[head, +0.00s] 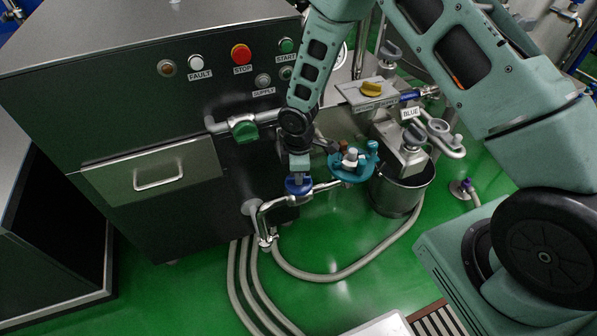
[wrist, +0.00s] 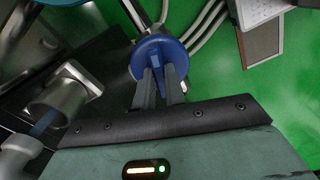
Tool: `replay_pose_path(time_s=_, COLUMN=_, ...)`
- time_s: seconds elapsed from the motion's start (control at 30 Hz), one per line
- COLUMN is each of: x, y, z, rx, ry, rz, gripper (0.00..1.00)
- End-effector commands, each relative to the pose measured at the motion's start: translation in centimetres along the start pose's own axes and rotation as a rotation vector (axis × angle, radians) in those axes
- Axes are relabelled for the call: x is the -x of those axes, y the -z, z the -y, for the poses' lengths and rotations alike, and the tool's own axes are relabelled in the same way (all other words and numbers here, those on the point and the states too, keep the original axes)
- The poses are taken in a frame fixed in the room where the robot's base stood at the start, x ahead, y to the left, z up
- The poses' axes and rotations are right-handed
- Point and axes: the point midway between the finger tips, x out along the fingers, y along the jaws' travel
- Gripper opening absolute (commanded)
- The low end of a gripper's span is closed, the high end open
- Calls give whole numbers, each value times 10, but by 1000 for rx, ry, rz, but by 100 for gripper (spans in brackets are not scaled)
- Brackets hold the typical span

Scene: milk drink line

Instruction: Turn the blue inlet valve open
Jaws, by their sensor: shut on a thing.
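The blue inlet valve (head: 298,188) has a round blue knob on a steel pipe low at the front of the machine. My gripper (head: 299,173) reaches down onto this knob from above. In the wrist view, the blue knob (wrist: 158,50) is at the top centre, and the two fingers of my gripper (wrist: 161,72) are closed on its raised grip. How far the knob is turned cannot be told from these frames.
A teal round holder (head: 345,175) stands right of the knob. A green valve handle (head: 245,130) and a yellow valve handle (head: 371,88) are nearby. A steel bucket (head: 398,195) stands on the green floor. Several hoses (head: 320,277) run in front.

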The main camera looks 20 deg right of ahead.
Motion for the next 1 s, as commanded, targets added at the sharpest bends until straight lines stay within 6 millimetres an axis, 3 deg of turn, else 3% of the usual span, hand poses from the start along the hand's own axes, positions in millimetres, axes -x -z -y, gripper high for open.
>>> replay_pose_path(time_s=0.4, x=1, y=0, z=0, rx=261, ry=0, rz=1, gripper=0)
replay_pose_path(time_s=1.0, x=1, y=0, z=-1, rx=333, ry=-2, rz=1, gripper=0)
